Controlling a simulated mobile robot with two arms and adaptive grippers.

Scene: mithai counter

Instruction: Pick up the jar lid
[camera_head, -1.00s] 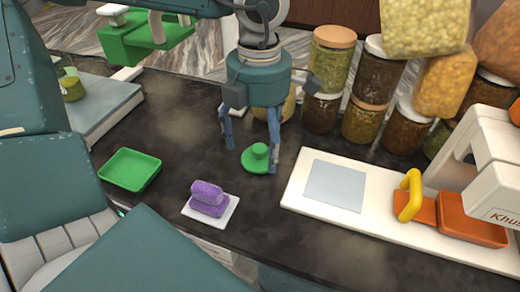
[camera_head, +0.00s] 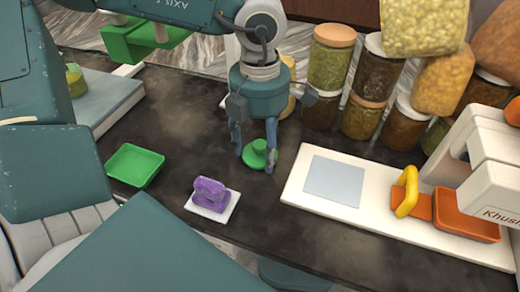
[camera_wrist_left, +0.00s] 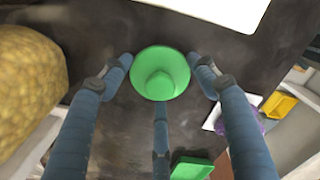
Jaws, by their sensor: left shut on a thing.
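The jar lid (camera_head: 259,153) is a green disc with a round knob on top, on or just above the dark counter; I cannot tell whether it touches. My left gripper (camera_head: 256,158) points down over it, with its blue fingers at the lid's rim, shut on it. In the left wrist view the lid (camera_wrist_left: 160,72) sits between the fingers of the gripper (camera_wrist_left: 160,75), knob facing the camera. My right gripper is not in view.
A white board (camera_head: 300,190) with a grey square is close on the right. Several filled jars (camera_head: 333,60) stand behind it.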

